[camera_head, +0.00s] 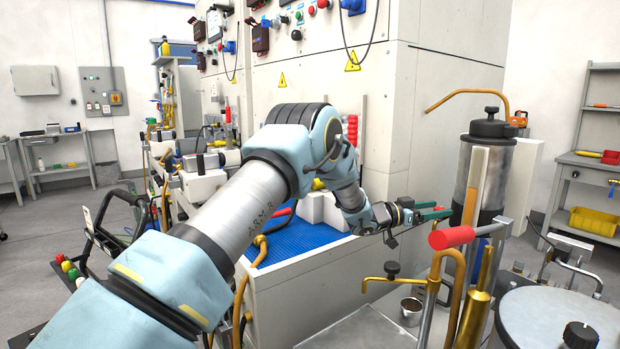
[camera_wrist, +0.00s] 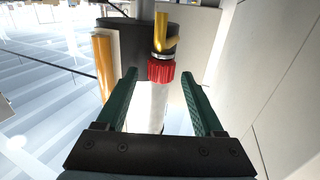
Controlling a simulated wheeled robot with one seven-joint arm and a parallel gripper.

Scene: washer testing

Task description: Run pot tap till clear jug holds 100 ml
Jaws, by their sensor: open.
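A tall steel pot (camera_head: 491,170) with a black lid and a tan strip on its side stands at the right. In the wrist view its dark band (camera_wrist: 130,45) shows beyond my fingers. A brass spout (camera_wrist: 161,32) with a red ribbed collar (camera_wrist: 161,70) shows there, probably the pot's tap. My gripper (camera_head: 432,212) is open with green fingers, beside the pot's lower part. In the wrist view, the fingers (camera_wrist: 158,75) stand either side of the collar, apart from it. A pale cylinder (camera_wrist: 152,108) shows below the collar; I cannot tell whether it is the clear jug. No water level is readable.
A red-handled lever (camera_head: 452,237) and brass pipes stand in front of the pot. A round lidded vessel (camera_head: 560,318) is at the lower right. A large pale cabinet (camera_head: 410,110) stands behind my arm.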

